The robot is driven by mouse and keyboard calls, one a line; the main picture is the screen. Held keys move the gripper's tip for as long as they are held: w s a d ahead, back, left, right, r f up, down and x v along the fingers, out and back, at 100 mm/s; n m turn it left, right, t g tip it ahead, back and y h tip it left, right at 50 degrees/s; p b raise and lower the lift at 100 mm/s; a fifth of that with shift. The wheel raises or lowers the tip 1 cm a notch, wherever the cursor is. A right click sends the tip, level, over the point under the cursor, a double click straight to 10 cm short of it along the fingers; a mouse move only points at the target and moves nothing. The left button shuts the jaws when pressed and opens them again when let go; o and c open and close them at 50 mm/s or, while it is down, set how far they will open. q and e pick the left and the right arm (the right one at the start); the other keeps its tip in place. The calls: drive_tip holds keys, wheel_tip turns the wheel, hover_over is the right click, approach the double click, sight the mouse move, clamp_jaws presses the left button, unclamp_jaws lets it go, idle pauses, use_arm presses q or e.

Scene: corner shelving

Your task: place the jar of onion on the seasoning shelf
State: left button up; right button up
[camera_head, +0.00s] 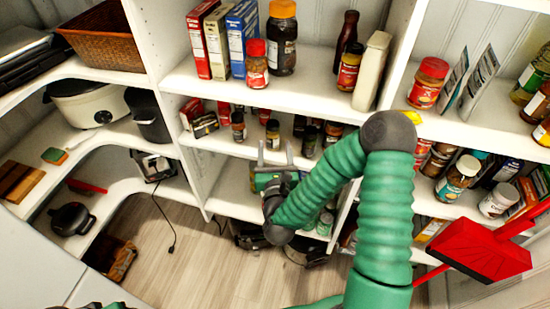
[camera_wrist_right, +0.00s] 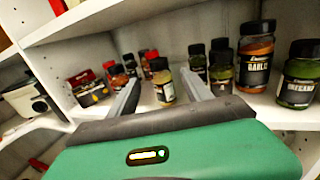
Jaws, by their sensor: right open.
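My right gripper (camera_head: 275,155) is open at the front of the middle shelf of small spice jars (camera_head: 290,150). In the right wrist view its two fingers (camera_wrist_right: 163,92) point into this shelf. A small jar with pale yellow contents and a dark lid (camera_wrist_right: 164,87) stands upright between and beyond the fingertips. It also shows in the head view (camera_head: 272,133). I cannot read its label, so I cannot tell which jar is the onion. Nothing is visibly held. My left gripper is not in view.
Larger jars, one orange labelled garlic-like (camera_wrist_right: 256,58) and one green (camera_wrist_right: 297,75), stand at the right of the wrist view. Dark-lidded jars (camera_wrist_right: 220,68) stand close to the right finger. The upper shelf (camera_head: 310,92) holds boxes and jars. A red dustpan (camera_head: 485,250) is at right.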

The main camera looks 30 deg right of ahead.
drive_tip(key=s+a+f+n+g+y+p, duration=0.1)
drive_tip(key=a+f+n+g+y+p, duration=0.2)
drive_tip(key=a+n, duration=0.5)
drive_tip(key=a+f+n+y+p, duration=0.1)
drive_tip(key=a+f+n+y, duration=0.4)
drive_tip(key=n, duration=0.8)
drive_tip(key=s+r+n+g+y, duration=0.1)
drive_tip(key=s+r+n+g, duration=0.1)
drive_tip(key=s+n+g, duration=0.7)
drive_tip(key=s+n, duration=0.7)
drive_tip(key=n, duration=0.5)
drive_tip(key=shift+s+a+r+g+y, duration=0.2)
drive_tip(key=shift+r+g+y, duration=0.1)
drive_tip(key=shift+r, duration=0.05)
drive_tip(key=shift+a, duration=0.1)
